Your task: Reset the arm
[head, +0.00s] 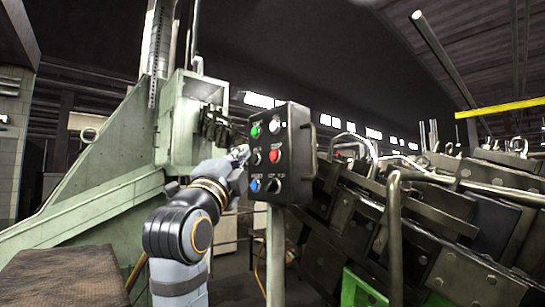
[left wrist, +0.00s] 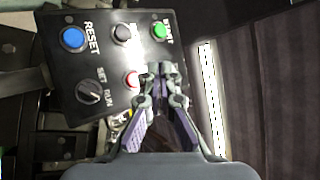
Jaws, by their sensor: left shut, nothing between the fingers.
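My left arm reaches up in the head view, and my left gripper (head: 240,152) is at the left edge of a black control box (head: 294,150). The gripper is shut and empty. In the left wrist view the shut fingertips (left wrist: 162,72) lie over the box's face, close to a red button (left wrist: 131,79); I cannot tell whether they touch it. The box also carries a green button (head: 255,131), a blue RESET button (left wrist: 73,38), a grey-white button (left wrist: 123,32) and a black SET/RUN selector knob (left wrist: 90,92). My right gripper is not in view.
The box stands on a pale post (head: 275,255). A green machine frame (head: 100,185) rises at the left. Dark machinery with metal bars (head: 430,210) fills the right, close beside the box. A brown textured surface (head: 65,278) lies at the lower left.

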